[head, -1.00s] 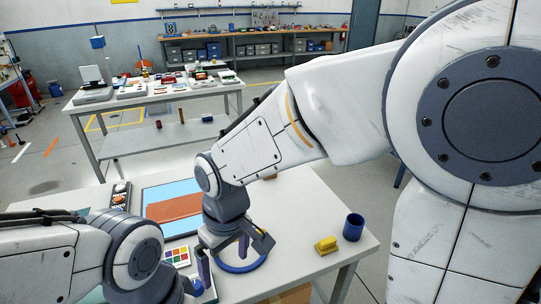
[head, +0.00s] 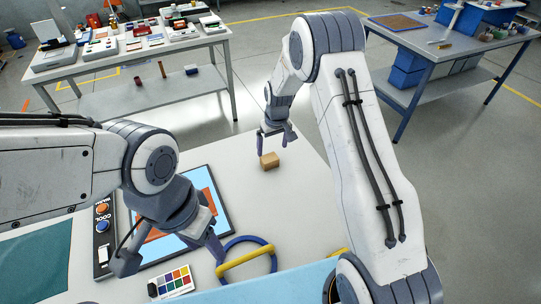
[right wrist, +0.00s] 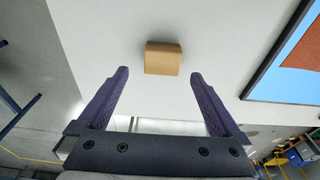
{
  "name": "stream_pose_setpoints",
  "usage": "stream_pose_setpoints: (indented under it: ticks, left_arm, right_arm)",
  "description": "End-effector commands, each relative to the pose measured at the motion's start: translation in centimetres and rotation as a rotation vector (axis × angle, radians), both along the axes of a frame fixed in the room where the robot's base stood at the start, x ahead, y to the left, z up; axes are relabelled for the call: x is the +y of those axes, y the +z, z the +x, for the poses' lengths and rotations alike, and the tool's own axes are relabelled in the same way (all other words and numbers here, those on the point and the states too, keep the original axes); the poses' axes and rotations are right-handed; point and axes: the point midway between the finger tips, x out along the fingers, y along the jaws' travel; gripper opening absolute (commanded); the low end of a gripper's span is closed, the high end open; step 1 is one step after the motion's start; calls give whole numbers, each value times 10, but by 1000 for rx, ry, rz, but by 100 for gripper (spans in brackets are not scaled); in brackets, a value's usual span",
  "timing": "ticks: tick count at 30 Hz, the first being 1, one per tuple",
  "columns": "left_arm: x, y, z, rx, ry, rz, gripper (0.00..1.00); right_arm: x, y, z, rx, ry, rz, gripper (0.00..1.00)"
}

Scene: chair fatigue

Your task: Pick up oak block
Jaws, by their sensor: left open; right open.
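The oak block (head: 269,160) is a small tan box lying on the white table near its far edge. My right gripper (head: 274,147) is open and just above and behind the block, with nothing held. In the right wrist view, the oak block (right wrist: 163,58) lies ahead of the fingertips, roughly centred between the two purple fingers of the open gripper (right wrist: 160,73). It appears not to be touched. My left gripper (head: 170,254) is open and empty over the near left of the table, away from the block.
A framed blue and orange panel (head: 221,213), a colour chart (head: 172,281), a blue ring with a yellow bar (head: 247,259) and a black dial box (head: 103,240) occupy the left and near table. The white surface around the block is clear.

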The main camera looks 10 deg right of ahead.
Motion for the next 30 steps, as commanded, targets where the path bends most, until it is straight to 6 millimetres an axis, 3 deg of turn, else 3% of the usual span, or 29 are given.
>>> stream_pose_setpoints:
  ticks: [19,28,29,30]
  left_arm:
    - [0,33,0,0,2,0,55]
    - [0,33,0,0,2,0,55]
    - [0,33,0,0,2,0,55]
    - [0,33,0,0,2,0,55]
  right_arm:
    - [11,-67,15,1,8,2,100]
    - [10,-74,16,-1,7,2,100]
    - [10,-74,16,-1,7,2,96]
    - [10,-74,16,-1,6,2,81]
